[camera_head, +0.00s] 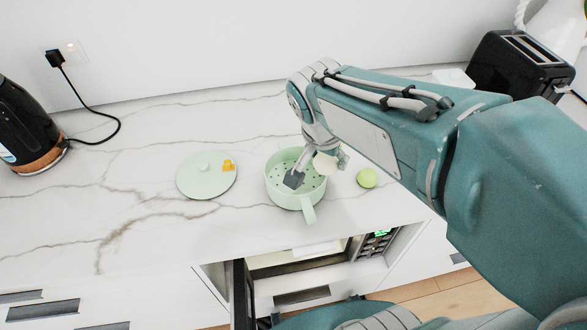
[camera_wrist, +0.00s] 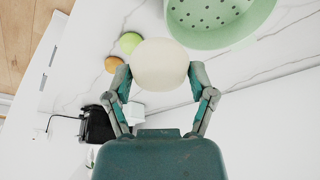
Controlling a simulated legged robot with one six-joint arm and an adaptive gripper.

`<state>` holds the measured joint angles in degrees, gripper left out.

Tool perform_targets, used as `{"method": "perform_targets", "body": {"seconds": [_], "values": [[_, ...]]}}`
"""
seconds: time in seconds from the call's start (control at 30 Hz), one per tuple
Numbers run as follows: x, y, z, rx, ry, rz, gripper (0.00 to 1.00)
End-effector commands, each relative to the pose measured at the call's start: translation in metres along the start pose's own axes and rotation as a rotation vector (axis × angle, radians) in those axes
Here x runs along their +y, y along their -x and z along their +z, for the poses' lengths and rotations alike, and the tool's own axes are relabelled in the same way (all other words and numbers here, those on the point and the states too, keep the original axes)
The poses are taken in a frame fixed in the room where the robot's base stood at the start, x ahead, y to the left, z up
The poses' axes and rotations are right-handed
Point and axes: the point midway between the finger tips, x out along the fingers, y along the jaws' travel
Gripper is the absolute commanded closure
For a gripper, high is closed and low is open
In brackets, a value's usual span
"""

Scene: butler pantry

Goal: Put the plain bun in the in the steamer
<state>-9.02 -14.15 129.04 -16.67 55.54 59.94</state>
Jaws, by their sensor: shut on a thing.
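The cream-coloured plain bun (camera_wrist: 161,64) is held between the two fingers of my gripper (camera_wrist: 161,80) in the wrist view. In the head view the bun (camera_head: 325,164) shows partly, at the right rim of the pale green steamer (camera_head: 310,204). My gripper (camera_head: 322,160) is partly hidden there by its own links. The steamer is open, with a perforated floor and a handle toward the front. In the wrist view the steamer (camera_wrist: 245,38) is at the upper right, and the bun appears to its lower left, apart from its floor.
A green bun (camera_head: 367,178) lies right of the steamer; an orange one (camera_wrist: 113,64) shows beside it in the wrist view. The lid (camera_head: 200,182), with a small yellow-orange thing, lies left. A kettle (camera_head: 20,125) and toaster (camera_head: 515,68) stand farther out.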

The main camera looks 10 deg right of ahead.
Motion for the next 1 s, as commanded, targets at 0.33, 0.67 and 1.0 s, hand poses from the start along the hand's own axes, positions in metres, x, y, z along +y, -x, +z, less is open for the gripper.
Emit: {"method": "perform_targets", "body": {"seconds": [0.33, 0.67, 1.0], "values": [[0.030, 0.020, 0.040, 0.000, -0.262, 0.085, 0.83], [0.039, 0.021, 0.050, -0.002, -0.377, 0.125, 0.83], [-0.002, -0.015, 0.019, -0.003, -0.375, 0.126, 0.83]]}}
